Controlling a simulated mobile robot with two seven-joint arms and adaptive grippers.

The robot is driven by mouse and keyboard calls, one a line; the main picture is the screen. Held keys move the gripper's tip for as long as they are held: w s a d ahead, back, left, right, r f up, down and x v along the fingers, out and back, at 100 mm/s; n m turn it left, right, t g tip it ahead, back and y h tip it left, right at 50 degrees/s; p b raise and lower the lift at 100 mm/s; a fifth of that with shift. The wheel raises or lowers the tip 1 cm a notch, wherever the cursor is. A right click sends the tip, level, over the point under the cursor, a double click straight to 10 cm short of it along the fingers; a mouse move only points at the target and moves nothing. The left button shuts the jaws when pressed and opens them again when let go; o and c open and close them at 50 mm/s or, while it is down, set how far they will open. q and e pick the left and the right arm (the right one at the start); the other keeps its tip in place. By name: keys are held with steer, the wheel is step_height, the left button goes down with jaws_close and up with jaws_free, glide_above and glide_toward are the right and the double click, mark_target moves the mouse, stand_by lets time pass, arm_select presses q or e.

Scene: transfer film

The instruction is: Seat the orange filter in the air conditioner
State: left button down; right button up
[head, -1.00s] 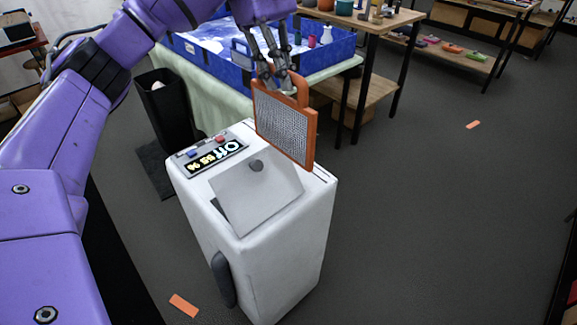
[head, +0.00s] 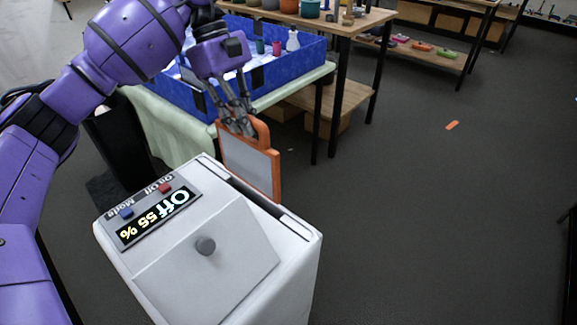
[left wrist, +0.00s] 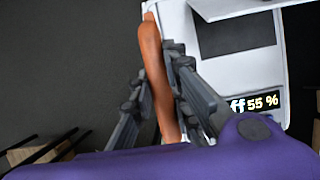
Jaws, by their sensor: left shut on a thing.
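The orange filter (head: 250,160) is an upright orange frame around a grey mesh, with a loop handle on top. My left gripper (head: 241,127) is shut on its handle from above. In the left wrist view the orange handle (left wrist: 158,80) runs between the two fingers (left wrist: 160,88). The white air conditioner (head: 290,262) stands below, with a dark slot (head: 243,188) along its far top edge. The filter's lower edge is close by the slot; I cannot tell whether any of it is inside. My right gripper is out of view.
A blue tray (head: 285,80) on a cloth-covered table and a wooden shelf table (head: 340,28) stand behind. The floor at right is mostly clear.

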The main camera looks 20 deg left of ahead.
mark_target(233, 136)
arm_select(q)
step_height(233, 136, down, 18)
steer(key=shift+w+f+p, duration=0.15)
steer(key=shift+p, duration=0.25)
steer(key=shift+f, duration=0.15)
steer(key=c, duration=2.1)
jaws_free()
steer(key=o, duration=0.4)
steer(key=shift+o, duration=0.2)
steer(key=shift+r, duration=0.25)
steer(key=b+v, duration=0.1)
steer(key=v, duration=1.1)
steer(key=shift+a, duration=0.1)
